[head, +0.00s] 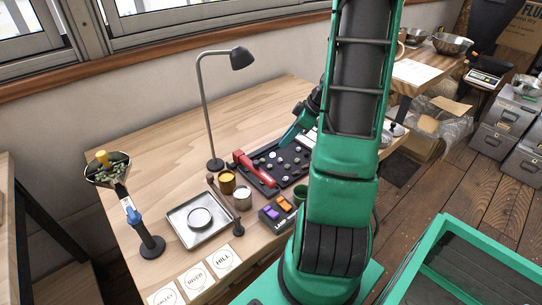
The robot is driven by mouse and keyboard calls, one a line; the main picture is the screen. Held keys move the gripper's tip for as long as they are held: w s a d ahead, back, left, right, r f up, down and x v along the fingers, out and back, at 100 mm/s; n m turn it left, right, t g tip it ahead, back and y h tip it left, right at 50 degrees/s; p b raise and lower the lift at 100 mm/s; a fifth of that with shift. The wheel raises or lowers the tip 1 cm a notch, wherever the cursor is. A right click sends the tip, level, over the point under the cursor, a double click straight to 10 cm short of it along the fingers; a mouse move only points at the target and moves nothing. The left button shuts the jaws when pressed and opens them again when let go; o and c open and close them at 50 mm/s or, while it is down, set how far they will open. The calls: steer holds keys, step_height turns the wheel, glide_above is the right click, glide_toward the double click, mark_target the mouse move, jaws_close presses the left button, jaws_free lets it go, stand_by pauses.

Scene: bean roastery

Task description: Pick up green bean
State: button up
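I cannot pick out a single green bean for certain. Greenish bean-like pieces (106,172) lie in a bowl-shaped funnel (121,184) on a black stand at the left of the table. Small greyish pieces (284,157) lie spread on a black tray (297,175) in the middle of the table. My green arm hides the right part of the tray.
Cups, a square metal pan (176,222), a button box (277,213) and labelled cards (195,278) stand nearer the front. The table's back left is clear.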

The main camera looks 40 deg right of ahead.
mark_target(273, 153)
steer(key=shift+x, duration=3.55)
jaws_close()
